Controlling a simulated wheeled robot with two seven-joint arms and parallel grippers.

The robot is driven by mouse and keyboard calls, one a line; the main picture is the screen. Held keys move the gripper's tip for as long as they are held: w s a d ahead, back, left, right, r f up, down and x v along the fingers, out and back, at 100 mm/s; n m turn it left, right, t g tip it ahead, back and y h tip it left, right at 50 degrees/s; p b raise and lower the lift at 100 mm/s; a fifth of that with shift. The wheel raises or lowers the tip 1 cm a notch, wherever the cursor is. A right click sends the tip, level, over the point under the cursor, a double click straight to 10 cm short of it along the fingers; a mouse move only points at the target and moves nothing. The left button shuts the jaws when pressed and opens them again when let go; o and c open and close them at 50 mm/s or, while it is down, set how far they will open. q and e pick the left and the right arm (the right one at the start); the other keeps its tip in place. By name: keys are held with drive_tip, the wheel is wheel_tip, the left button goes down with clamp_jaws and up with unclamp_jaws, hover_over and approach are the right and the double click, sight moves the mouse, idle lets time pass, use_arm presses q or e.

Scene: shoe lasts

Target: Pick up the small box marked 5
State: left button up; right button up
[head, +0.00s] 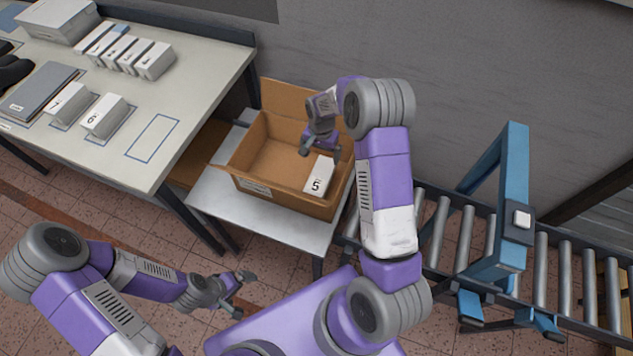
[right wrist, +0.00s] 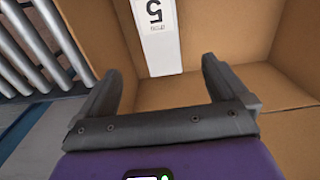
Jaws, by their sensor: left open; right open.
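The small white box marked 5 (head: 319,175) lies inside the open cardboard carton (head: 284,202), against its right side near the front corner. In the right wrist view the box (right wrist: 158,45) shows its 5 at the top, just beyond the fingers. My right gripper (head: 320,151) is inside or just above the carton, open and apart from the box. In the right wrist view the right gripper (right wrist: 160,88) has nothing between its fingers. My left gripper (head: 240,292) is open and empty, low in front of the small table, away from the carton.
The carton stands on a small grey table (head: 215,200). A larger table (head: 185,75) at the left bears boxes marked 7 (head: 68,102) and 6 (head: 104,117), and a blue outlined empty spot (head: 153,137). A roller conveyor (head: 540,265) with a blue frame (head: 500,190) is at the right.

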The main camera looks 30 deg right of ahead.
drive_tip(key=b, duration=0.6)
hover_over(321, 175)
drive_tip(key=f, duration=0.8)
drive_tip(key=shift+w+a+f, duration=0.15)
drive_tip(key=shift+w, duration=0.05)
drive_tip(key=f+b, duration=0.1)
drive_tip(key=f, duration=0.3)
drive_tip(key=f+b, duration=0.1)
drive_tip(key=f, duration=0.2)
drive_tip(key=shift+s+f, duration=0.2)
drive_tip(key=shift+f, duration=0.15)
use_arm(q)
wheel_tip(321, 175, down, 10)
drive_tip(key=shift+w, duration=0.25)
use_arm(e)
drive_tip(key=shift+r, duration=0.15)
drive_tip(key=c, duration=1.1)
